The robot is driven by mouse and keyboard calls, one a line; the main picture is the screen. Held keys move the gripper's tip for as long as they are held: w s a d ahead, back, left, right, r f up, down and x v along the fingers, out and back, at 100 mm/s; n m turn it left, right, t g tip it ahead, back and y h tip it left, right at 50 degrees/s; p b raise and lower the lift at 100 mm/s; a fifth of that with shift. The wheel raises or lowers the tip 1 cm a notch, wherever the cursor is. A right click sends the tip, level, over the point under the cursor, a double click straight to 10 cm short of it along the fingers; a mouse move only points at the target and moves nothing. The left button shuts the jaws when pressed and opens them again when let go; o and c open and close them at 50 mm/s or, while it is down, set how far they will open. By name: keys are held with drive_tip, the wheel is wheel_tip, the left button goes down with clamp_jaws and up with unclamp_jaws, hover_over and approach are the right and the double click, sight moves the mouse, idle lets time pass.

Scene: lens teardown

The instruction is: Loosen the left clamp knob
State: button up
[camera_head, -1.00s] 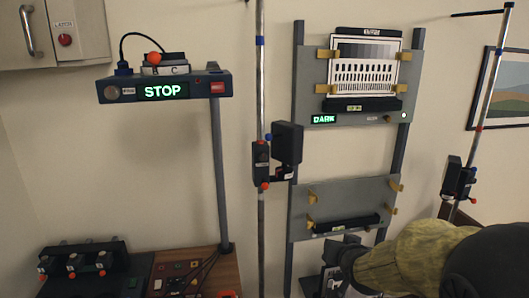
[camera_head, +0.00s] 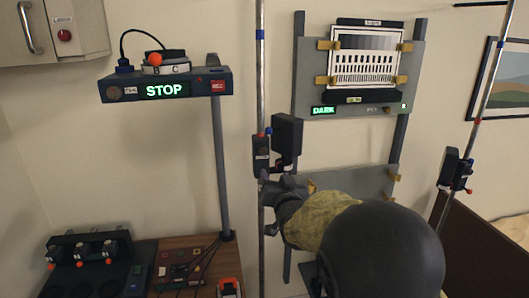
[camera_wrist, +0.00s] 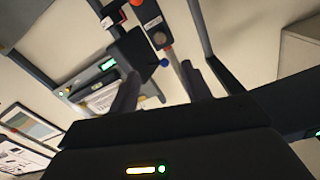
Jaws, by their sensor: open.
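In the head view the left clamp (camera_head: 261,155) is a dark block on the left upright pole (camera_head: 260,75), with a blue knob (camera_head: 268,131) at its upper right. A dark box (camera_head: 287,135) sits beside it. My gripper (camera_head: 268,183) is just below the clamp, close to the pole; the clamp's lower orange knob is not clearly visible there. In the wrist view my open gripper (camera_wrist: 160,88) has its two dark fingers apart with nothing clearly held between them.
A grey panel (camera_head: 370,60) with a test chart stands behind my arm, and a lower panel (camera_head: 365,181) is partly hidden by it. A second clamp (camera_head: 453,173) is on the right pole. A STOP display unit (camera_head: 165,86) stands left.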

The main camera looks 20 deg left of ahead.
sight(264, 151)
drive_tip(key=p+x, duration=0.7)
drive_tip(key=x, duration=0.7)
drive_tip(key=shift+w+a+r, duration=0.15)
drive_tip(key=shift+w+a, duration=0.05)
drive_tip(key=shift+w, duration=0.05)
drive_tip(key=shift+w+a+p, duration=0.35)
drive_tip(key=shift+w+p, duration=0.15)
drive_tip(key=shift+w, duration=0.05)
drive_tip(key=c, duration=1)
